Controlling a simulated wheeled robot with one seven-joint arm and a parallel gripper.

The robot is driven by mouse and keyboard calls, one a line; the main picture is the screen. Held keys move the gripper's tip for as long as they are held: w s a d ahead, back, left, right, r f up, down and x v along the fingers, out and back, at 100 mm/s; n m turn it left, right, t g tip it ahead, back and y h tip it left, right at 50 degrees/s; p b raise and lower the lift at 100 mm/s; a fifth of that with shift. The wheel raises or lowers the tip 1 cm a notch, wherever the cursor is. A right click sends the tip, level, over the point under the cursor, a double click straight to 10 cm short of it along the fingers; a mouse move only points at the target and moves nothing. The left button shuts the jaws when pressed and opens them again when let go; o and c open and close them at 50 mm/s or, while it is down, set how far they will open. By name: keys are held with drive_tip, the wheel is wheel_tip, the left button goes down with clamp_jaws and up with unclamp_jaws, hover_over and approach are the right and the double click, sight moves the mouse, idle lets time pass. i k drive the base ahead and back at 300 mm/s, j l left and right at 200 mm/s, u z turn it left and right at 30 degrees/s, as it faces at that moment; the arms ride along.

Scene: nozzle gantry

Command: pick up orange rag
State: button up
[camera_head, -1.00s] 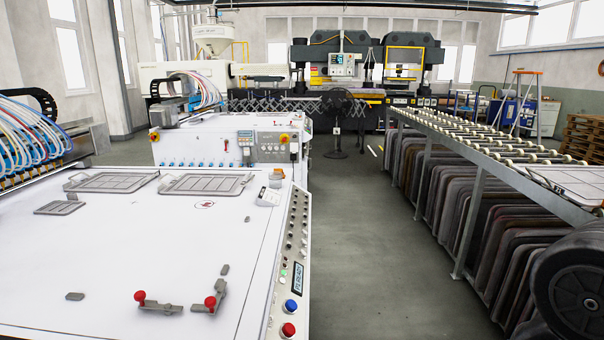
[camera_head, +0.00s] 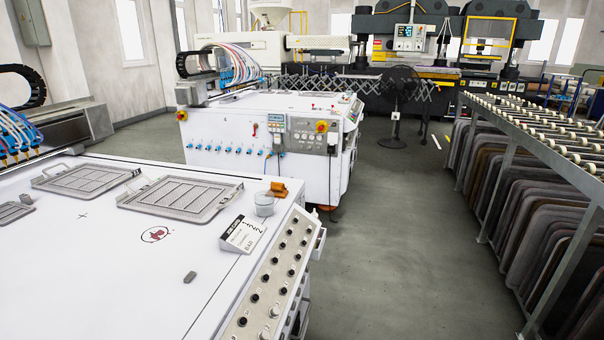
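The orange rag (camera_head: 278,188) lies as a small folded lump near the far right corner of the white machine top (camera_head: 120,270). It is just behind and right of a clear cup (camera_head: 264,203). My gripper is not in view.
A small sign block (camera_head: 242,234) and a knob panel (camera_head: 278,275) are on the near machine's right side. Grey trays (camera_head: 180,193) lie left of the cup. A second white machine (camera_head: 262,145) stands beyond. Grey floor (camera_head: 400,240) is open between the machine and the roller rack (camera_head: 540,135).

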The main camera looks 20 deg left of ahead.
sight(279, 190)
drive_tip(key=i+l+u, duration=0.1)
drive_tip(key=i+u, duration=0.15)
drive_tip(key=i, duration=1.8)
drive_tip(key=i+l, duration=0.2)
drive_tip(key=i, duration=0.55)
drive_tip(key=i+l+z, duration=0.1)
drive_tip(key=i, duration=0.65)
drive_tip(key=u, duration=3.15)
